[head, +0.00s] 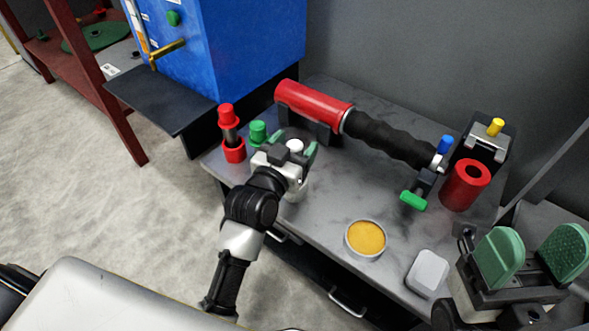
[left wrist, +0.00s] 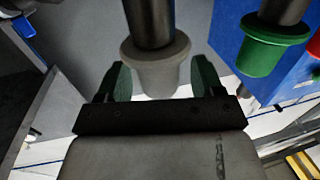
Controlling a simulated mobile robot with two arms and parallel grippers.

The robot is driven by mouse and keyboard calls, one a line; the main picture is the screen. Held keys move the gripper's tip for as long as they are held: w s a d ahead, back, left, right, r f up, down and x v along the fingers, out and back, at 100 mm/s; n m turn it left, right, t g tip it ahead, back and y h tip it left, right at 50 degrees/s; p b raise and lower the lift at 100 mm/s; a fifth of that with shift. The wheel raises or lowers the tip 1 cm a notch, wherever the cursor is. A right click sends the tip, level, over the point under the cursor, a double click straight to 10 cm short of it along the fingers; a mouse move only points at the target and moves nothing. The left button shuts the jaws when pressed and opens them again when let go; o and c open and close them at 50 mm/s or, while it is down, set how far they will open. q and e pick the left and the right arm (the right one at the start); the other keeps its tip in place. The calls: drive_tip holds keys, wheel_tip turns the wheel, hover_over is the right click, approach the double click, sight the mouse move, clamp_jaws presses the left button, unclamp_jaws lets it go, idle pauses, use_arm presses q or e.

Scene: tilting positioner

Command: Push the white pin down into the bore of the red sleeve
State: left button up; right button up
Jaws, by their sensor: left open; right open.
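The white pin (head: 296,146) stands at the table's left end, its white top showing beside my left gripper (head: 298,156). In the left wrist view, a dark shaft (left wrist: 148,20) and a pale collar (left wrist: 156,62) show between the two green fingers of my left gripper (left wrist: 160,80). The fingers are open; contact with the pin cannot be told. The red sleeve (head: 463,188) stands upright at the table's right side, its dark bore facing up and looking empty. My right gripper (head: 530,255) is open and empty at the lower right, nearer than the sleeve.
A red pin (head: 228,116) and a green pin (head: 258,131) stand left of the white one. A red cylinder with a black ribbed grip (head: 390,137) lies across the back. A yellow-filled dish (head: 366,238), grey block (head: 428,272) and yellow-knobbed fixture (head: 485,143) share the table.

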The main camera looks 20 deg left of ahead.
use_arm(q)
clamp_jaws()
idle(0.3)
drive_tip(key=shift+r, duration=0.25)
